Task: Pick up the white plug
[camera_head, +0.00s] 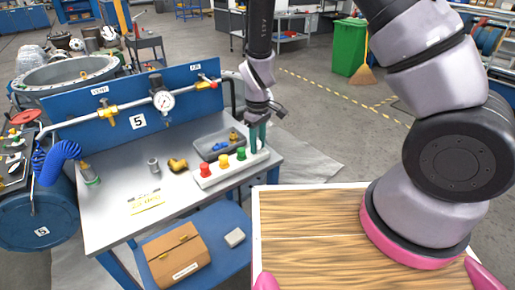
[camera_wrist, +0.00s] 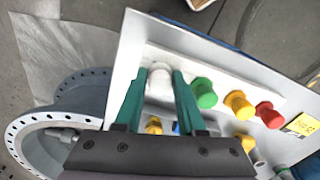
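The white plug (camera_wrist: 159,82) stands at one end of the white rack (camera_wrist: 225,76), in line with a green, a yellow and a red plug. My gripper (camera_wrist: 160,76) reaches down to it with its teal fingers, one on each side, and they look closed against its sides. In the head view my gripper (camera_head: 258,138) is at the right end of the rack (camera_head: 232,166), and the fingers hide most of the white plug there. The plug appears still seated in the rack.
A grey tray (camera_head: 206,149) with small parts lies behind the rack. The green plug (camera_wrist: 204,93) is close beside the right finger in the wrist view. A blue panel (camera_head: 128,103) with pipe and gauge (camera_head: 163,101) stands at the bench's back. The bench front is mostly clear.

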